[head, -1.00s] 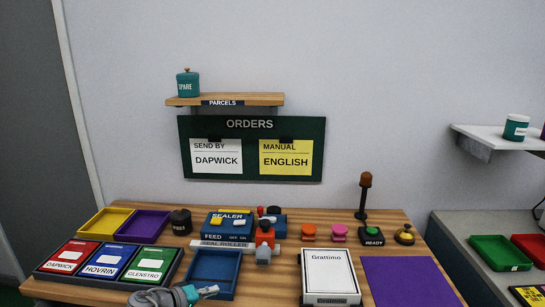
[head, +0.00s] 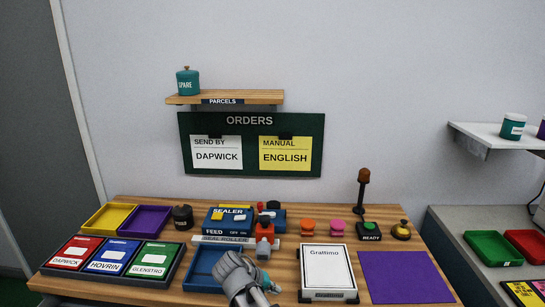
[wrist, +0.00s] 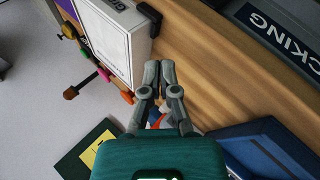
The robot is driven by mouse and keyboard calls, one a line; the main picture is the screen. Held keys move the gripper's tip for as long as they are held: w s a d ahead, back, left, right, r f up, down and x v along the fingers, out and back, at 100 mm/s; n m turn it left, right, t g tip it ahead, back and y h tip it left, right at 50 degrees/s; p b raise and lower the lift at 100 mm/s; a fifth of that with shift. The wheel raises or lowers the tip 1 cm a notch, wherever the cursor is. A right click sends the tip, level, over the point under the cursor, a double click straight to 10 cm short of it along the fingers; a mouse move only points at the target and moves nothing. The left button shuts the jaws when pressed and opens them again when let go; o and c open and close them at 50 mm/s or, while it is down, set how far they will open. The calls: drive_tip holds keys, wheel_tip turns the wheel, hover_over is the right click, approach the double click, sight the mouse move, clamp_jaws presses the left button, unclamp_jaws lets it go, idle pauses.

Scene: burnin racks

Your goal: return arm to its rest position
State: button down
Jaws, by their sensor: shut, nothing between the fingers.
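My gripper (wrist: 160,68) shows in the wrist view with its two grey fingers together and nothing between them. It is above the wooden table (wrist: 215,70), with the white Grattimo box (wrist: 112,38) to its left in that view. In the head view my grey and teal arm end (head: 240,272) is at the bottom middle, in front of the right part of the blue tray (head: 200,265) and left of the white Grattimo box (head: 327,268). The fingertips are hard to make out there.
The sealer (head: 228,221) stands behind the arm end. The red, blue and green labelled bins (head: 108,256) are at the left. A purple mat (head: 405,277) lies bare at the right. A lamp post (head: 362,190) and a shelf (head: 225,97) stand at the back.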

drive_tip(key=s+d+m+g+y+p, duration=0.1)
drive_tip(key=s+d+y+p, duration=0.1)
drive_tip(key=d, duration=0.6)
drive_tip(key=s+d+r+m+g+y+p, duration=0.1)
drive_tip(key=s+d+m+g+y+p, duration=0.1)
drive_tip(key=d+y, duration=0.3)
drive_tip(key=s+d+p, duration=0.1)
drive_tip(key=d, duration=0.2)
drive_tip(key=shift+d+r+g+y+p, duration=0.25)
drive_tip(key=shift+g+y+p, duration=0.05)
drive_tip(key=shift+p, duration=0.05)
drive_tip(key=shift+a, duration=0.15)
idle(1.1)
